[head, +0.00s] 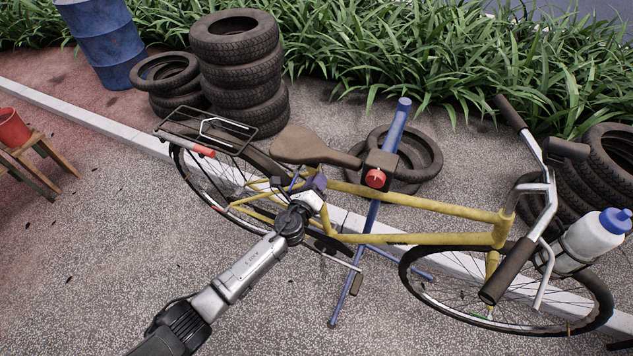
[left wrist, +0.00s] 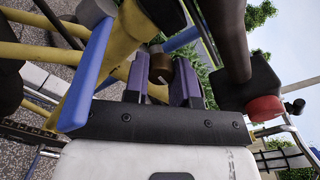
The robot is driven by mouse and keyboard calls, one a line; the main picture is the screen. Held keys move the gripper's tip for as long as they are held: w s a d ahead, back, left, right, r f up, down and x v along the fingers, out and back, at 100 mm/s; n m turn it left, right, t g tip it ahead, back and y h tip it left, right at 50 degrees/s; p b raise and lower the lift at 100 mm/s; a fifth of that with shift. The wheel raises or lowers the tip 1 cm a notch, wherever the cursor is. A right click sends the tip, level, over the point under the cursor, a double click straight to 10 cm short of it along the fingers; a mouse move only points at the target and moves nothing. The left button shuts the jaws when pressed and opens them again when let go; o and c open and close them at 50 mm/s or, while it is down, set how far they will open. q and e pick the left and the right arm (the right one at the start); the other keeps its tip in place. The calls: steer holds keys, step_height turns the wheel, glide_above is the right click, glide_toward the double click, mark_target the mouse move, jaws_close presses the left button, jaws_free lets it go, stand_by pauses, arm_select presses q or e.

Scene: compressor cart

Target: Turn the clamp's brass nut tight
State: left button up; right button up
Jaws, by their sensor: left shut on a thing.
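A yellow bicycle (head: 420,238) leans at a blue work stand (head: 372,215), whose black clamp head carries a red knob (head: 375,178). My left gripper (head: 316,184) reaches in from below, close to the frame under the brown saddle (head: 308,147). In the left wrist view a round brass nut (left wrist: 160,67) sits between the purple fingers of my left gripper (left wrist: 161,82), which are shut on it. The clamp around the nut is mostly hidden by the gripper in the head view. My right gripper is not in view.
A blue bar (left wrist: 88,70) runs close along the left of the gripper in the left wrist view. The red knob (left wrist: 265,108) is to its right. Stacked tyres (head: 240,75), a blue barrel (head: 103,42) and a stool (head: 38,160) stand behind. Pavement at front left is clear.

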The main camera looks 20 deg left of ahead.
arm_select(q)
steer(key=o, duration=0.9)
steer(key=shift+s, duration=0.1)
steer(key=s, duration=0.4)
steer(key=s+p, duration=0.1)
steer(key=s, duration=0.4)
steer(key=s+a, duration=0.1)
steer(key=s, duration=0.3)
steer(key=shift+s+p, duration=0.3)
